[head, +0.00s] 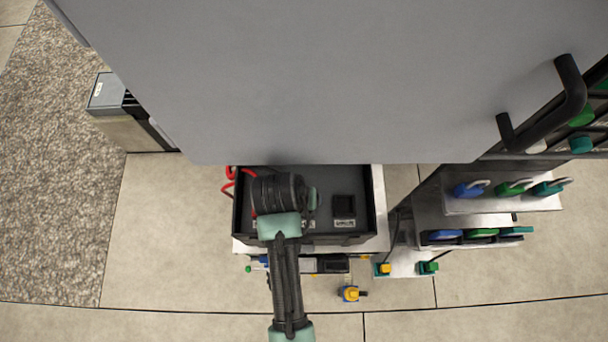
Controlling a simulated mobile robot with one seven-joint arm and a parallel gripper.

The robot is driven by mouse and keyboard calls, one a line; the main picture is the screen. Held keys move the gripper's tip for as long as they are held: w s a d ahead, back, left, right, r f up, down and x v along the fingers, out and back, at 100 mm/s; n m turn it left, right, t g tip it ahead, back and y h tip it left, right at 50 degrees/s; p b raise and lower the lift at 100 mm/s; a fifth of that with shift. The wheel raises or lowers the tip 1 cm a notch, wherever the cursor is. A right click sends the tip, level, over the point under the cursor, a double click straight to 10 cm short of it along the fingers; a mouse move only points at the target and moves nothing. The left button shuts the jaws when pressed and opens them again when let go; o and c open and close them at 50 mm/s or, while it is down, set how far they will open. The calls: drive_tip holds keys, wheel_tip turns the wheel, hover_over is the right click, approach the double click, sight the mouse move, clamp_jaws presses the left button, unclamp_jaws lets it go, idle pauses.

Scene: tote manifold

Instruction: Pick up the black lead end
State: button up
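A dark open tote (361,238) sits on a light surface below the middle of the head view. Red lead (228,186) loops over its left wall and runs inside. A small black block (344,207) with a pale label lies in the tote's right part. I cannot make out a black lead end against the dark floor. My arm reaches in from the bottom, and its dark wrist is over the tote's left half. The wrist hides what lies beneath it. My gripper's fingers do not show.
A large grey panel (330,80) fills the top and covers the area behind the tote. A black handle (570,95) sticks out at right. Shelves at right hold blue padlocks (470,189) and green ones (514,187). A yellow-and-blue part (350,293) is in front. The lower-left floor is clear.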

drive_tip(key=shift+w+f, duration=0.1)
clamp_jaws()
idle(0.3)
